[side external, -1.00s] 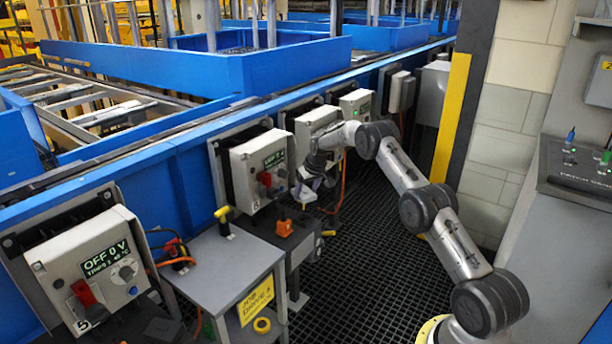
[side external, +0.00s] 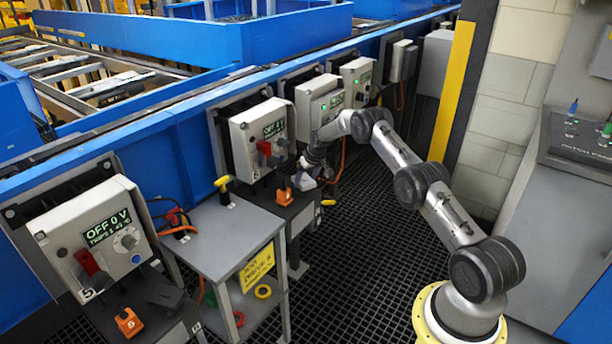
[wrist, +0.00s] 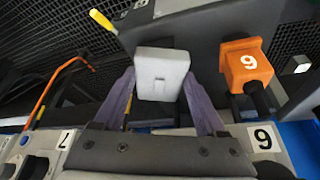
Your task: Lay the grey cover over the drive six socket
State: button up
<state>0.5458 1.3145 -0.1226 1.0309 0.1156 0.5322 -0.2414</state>
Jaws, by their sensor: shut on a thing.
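The grey cover (wrist: 162,72) is a pale, block-shaped piece held between the two fingers of my gripper (wrist: 168,92). In the side view the cover (side external: 304,182) is a small pale shape below my gripper (side external: 310,172), in front of the drive six box (side external: 258,140). An orange plug (side external: 284,196) sits on the dark stand just left of the cover. The same plug (wrist: 248,66), its 6 upside down, is right of my gripper in the wrist view. I cannot make out the drive six socket or whether the cover touches anything.
A grey table (side external: 215,240) with a yellow-handled tool (side external: 223,190) stands left of the stand. The drive five box (side external: 100,240) is at front left and another box (side external: 318,108) is behind my gripper. An orange cable (wrist: 45,95) hangs nearby. Open grating (side external: 370,270) lies right.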

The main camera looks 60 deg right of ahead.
jog(key=shift+f, duration=0.65)
dwell(0.5)
jog(key=o, duration=1.3)
